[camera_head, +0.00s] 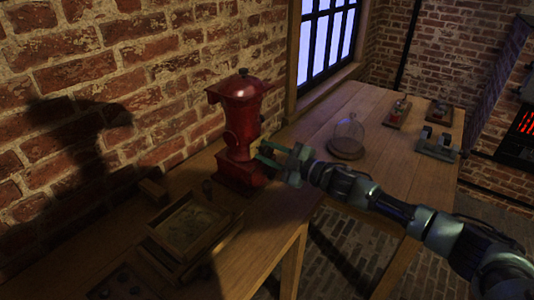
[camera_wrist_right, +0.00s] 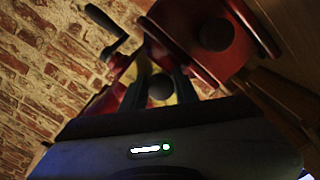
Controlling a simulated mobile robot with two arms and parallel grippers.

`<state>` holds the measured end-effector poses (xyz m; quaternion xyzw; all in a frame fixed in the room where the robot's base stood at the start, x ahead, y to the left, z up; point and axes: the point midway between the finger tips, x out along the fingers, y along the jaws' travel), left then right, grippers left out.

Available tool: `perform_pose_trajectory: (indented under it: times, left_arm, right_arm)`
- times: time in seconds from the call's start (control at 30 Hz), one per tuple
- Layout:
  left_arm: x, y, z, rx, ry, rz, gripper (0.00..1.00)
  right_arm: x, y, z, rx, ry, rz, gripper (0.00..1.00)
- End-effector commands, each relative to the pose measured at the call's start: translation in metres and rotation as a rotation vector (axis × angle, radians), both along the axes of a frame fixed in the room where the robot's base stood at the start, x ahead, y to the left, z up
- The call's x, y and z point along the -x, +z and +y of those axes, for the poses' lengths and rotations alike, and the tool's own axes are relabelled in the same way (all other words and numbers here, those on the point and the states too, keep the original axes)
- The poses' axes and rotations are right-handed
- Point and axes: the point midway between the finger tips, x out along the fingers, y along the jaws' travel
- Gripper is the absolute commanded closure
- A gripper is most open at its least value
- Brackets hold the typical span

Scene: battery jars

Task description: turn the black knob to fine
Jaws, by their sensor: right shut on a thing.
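A red grinder (camera_head: 240,130) stands on the wooden bench against the brick wall, with a dark cap on its top. My right gripper (camera_head: 278,157) reaches its right side at mid height. In the right wrist view, a round black knob (camera_wrist_right: 161,87) sits between the two fingers of my right gripper (camera_wrist_right: 160,80), in front of a yellowish patch on the red body. The gripper is shut on this knob. Any marking for fine is hidden or too dark to read. My left gripper is not in view.
A second dark round part (camera_wrist_right: 216,33) and a dark handle (camera_wrist_right: 105,20) show in the wrist view. A framed wooden tray (camera_head: 190,225) lies nearer. A glass dome (camera_head: 348,135) and small devices (camera_head: 437,145) stand farther right, with bare bench between.

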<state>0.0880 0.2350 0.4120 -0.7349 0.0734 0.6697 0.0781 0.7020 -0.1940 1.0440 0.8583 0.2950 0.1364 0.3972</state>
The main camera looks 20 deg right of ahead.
Motion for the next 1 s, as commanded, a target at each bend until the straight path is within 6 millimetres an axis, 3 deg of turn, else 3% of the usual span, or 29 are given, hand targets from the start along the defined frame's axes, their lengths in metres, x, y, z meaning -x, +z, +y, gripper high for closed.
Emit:
perform_pose_trajectory:
  times: [0.4, 0.93, 0.97, 1.0]
  left_arm:
    - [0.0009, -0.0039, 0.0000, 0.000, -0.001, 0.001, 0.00]
    - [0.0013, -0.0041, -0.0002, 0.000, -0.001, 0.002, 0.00]
    - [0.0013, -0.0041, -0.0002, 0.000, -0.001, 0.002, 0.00]
    - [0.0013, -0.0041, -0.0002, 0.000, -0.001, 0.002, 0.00]
  right_arm:
    - [-0.0001, 0.0009, 0.0003, 0.138, 0.000, -0.109, 1.00]
    - [-0.0002, 0.0010, 0.0002, 0.155, 0.000, -0.123, 1.00]
    - [-0.0002, 0.0010, 0.0002, 0.155, 0.001, -0.122, 0.62]
    - [-0.0002, 0.0010, 0.0002, 0.155, 0.001, -0.122, 0.51]
